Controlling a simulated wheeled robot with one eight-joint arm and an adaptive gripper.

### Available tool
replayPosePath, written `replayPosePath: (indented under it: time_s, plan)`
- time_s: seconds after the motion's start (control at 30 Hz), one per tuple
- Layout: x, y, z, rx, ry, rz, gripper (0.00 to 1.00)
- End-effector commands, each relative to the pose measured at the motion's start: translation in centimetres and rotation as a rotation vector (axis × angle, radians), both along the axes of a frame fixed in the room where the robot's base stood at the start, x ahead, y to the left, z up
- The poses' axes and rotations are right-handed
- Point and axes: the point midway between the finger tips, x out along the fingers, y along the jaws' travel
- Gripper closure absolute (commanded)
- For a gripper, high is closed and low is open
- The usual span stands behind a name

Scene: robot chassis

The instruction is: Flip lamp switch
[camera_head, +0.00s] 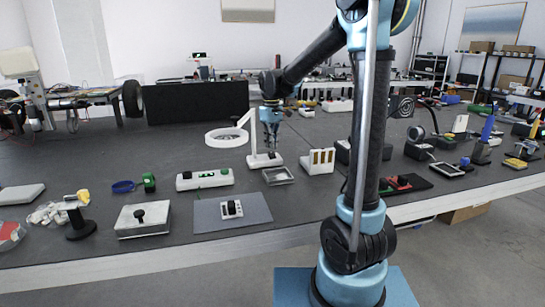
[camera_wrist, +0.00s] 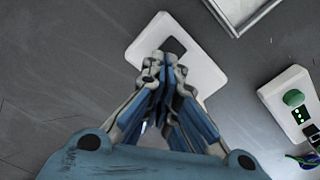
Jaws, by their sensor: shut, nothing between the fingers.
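The lamp has a white ring head (camera_head: 227,137) on a slim white arm, and a flat white base (camera_head: 264,161) on the dark table. In the wrist view the white base (camera_wrist: 205,72) lies below my gripper (camera_wrist: 164,64), with a dark square switch (camera_wrist: 174,45) on it. My fingertips are together with nothing between them, and they overlap the near edge of the switch. In the head view my gripper (camera_head: 271,143) points down just above the base. I cannot tell whether the fingertips touch the switch, or which way it is set.
A shallow clear tray (camera_head: 278,176) lies just in front of the base. A white box with a green button (camera_head: 205,179) stands to the left, also in the wrist view (camera_wrist: 293,103). A white block with brown slots (camera_head: 318,161) stands close at the right.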

Motion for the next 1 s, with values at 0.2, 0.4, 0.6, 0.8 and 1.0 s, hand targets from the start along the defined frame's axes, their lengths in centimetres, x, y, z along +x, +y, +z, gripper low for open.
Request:
replayPosePath:
  time_s: [0.2,0.4,0.6,0.8,1.0]
  plan:
    - [0.0,0.0,-0.3,0.0,0.0,0.0,1.0]
    - [0.0,0.0,-0.5,0.0,0.0,0.0,1.0]
    - [0.0,0.0,-0.8,0.0,0.0,0.0,1.0]
    - [0.0,0.0,-1.0,0.0,0.0,-0.001,1.0]
    - [0.0,0.0,-1.2,0.0,0.0,-0.001,1.0]
